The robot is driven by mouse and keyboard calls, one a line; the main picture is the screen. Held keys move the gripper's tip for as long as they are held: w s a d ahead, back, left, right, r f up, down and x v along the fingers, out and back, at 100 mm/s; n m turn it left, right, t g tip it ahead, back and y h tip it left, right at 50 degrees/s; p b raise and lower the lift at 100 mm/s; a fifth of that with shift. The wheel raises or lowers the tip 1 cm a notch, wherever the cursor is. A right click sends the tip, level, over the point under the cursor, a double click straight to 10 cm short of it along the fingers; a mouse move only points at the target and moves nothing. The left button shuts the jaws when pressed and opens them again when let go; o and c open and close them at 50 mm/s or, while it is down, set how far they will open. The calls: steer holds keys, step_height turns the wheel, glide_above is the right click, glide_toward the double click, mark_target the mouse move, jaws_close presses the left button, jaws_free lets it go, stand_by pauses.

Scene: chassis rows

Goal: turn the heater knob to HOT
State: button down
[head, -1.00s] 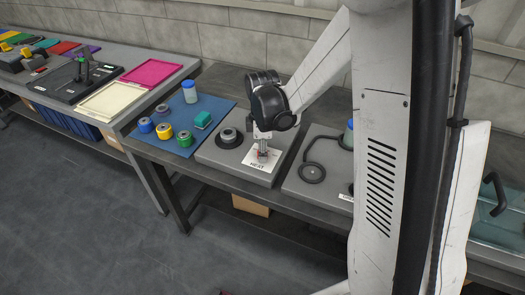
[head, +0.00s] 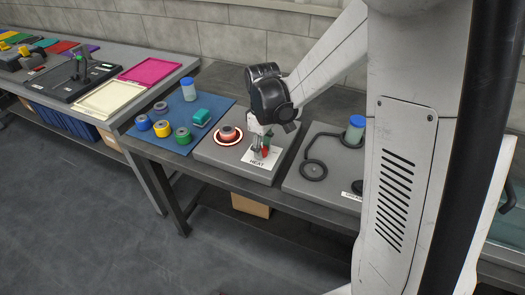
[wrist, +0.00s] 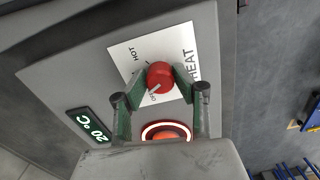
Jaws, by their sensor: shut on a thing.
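The heater knob (wrist: 160,76) is round and red, with a pale pointer line toward the lower left in the wrist view. It sits on a white label (wrist: 180,50) reading HEAT, with HOT at its left edge and smaller lettering near the pointer. My gripper (wrist: 161,82) is shut on the knob, one green finger on each side. In the head view my gripper (head: 262,147) is over the label, with the red knob (head: 269,141) partly hidden. The heater ring (wrist: 166,131) glows red around a centre object; the ring (head: 228,144) also glows in the head view.
A display (wrist: 90,126) reads 20 °C. Left of the heater chassis (head: 222,158), a blue mat (head: 165,128) holds several coloured spools and a blue-lidded jar (head: 188,90). On the right, another chassis (head: 300,185) carries a black cable and a second jar (head: 355,129).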

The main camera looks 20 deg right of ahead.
mark_target(262, 148)
steer(key=m+b, duration=0.1)
steer(key=m, duration=0.3)
steer(key=shift+m, duration=0.4)
steer(key=m+b, duration=0.1)
steer(key=m, duration=0.3)
steer(key=shift+b, duration=0.3)
steer(key=m, duration=0.5)
steer(key=shift+b, duration=0.4)
steer(key=shift+m, duration=1.8)
steer(key=c, duration=1.4)
jaws_free()
steer(key=shift+r, duration=0.1)
step_height(262, 148, up, 12)
steer(key=shift+f, duration=0.1)
